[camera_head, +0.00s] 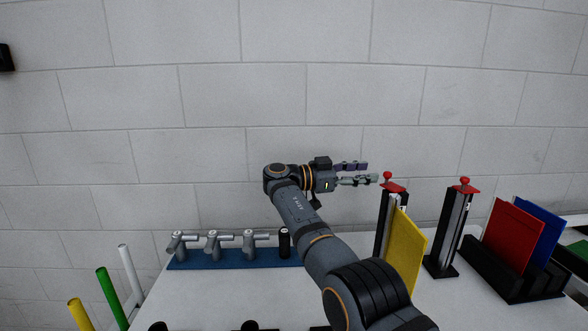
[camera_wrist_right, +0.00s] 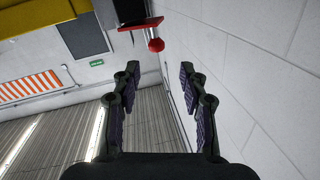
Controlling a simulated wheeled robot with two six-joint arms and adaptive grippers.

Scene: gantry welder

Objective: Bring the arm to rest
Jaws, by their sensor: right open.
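My right arm reaches up over the white table in the head view, with its forearm level. My right gripper (camera_head: 370,174) points to the right, in front of the block wall, close to the red-topped post (camera_head: 393,187). Its two fingers are apart, and nothing is between them in the right wrist view (camera_wrist_right: 160,85). There a red knob (camera_wrist_right: 156,44) on a red plate shows beyond the fingertips. A yellow plate (camera_head: 405,255) stands upright by the post, partly behind my arm. My left gripper is not in view.
A second red-topped post (camera_head: 462,220) stands to the right, beside a black rack (camera_head: 517,273) holding a red plate (camera_head: 513,236) and a blue plate (camera_head: 540,230). A blue strip (camera_head: 220,258) holds several grey tools. Coloured rods stand at the left. The table's middle (camera_head: 230,296) is mostly clear.

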